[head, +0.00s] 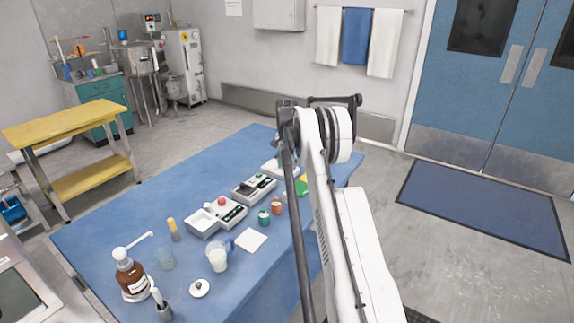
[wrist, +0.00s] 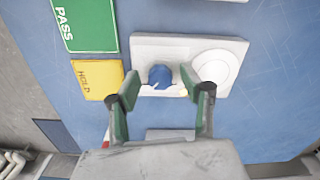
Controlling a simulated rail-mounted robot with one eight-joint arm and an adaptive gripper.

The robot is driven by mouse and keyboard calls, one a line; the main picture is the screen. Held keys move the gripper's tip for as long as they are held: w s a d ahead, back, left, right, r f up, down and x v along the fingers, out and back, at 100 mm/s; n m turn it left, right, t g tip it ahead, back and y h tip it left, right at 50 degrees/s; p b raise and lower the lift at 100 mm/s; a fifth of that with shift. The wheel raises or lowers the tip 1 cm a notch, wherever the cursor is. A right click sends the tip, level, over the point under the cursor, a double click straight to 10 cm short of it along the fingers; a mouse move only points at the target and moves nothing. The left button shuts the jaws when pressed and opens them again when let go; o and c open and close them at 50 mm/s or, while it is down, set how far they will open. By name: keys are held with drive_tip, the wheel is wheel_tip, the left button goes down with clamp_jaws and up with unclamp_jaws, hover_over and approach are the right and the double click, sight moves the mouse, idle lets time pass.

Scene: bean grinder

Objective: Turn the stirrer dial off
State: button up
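In the wrist view a white stirrer (wrist: 140,48) lies flat on the blue table, with a round white plate (wrist: 212,67) on its right and a round blue dial (wrist: 160,76) left of the plate. My gripper (wrist: 159,73) is open, with its two green-padded fingers on either side of the dial. A narrow gap shows between the dial and each fingertip, so I see no contact. A small yellowish spot shows by the right fingertip. In the head view my arm hides my gripper and the dial; a white device (head: 270,167) shows partly beside the arm.
A green PASS card (wrist: 85,25) and a yellow HOLD card (wrist: 97,80) lie left of the stirrer. In the head view, a device with a dark panel (head: 254,189), a small red-topped bottle (head: 276,206), a green bottle (head: 263,217) and a beaker (head: 217,257) stand on the table (head: 110,228).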

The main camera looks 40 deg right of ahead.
clamp_jaws()
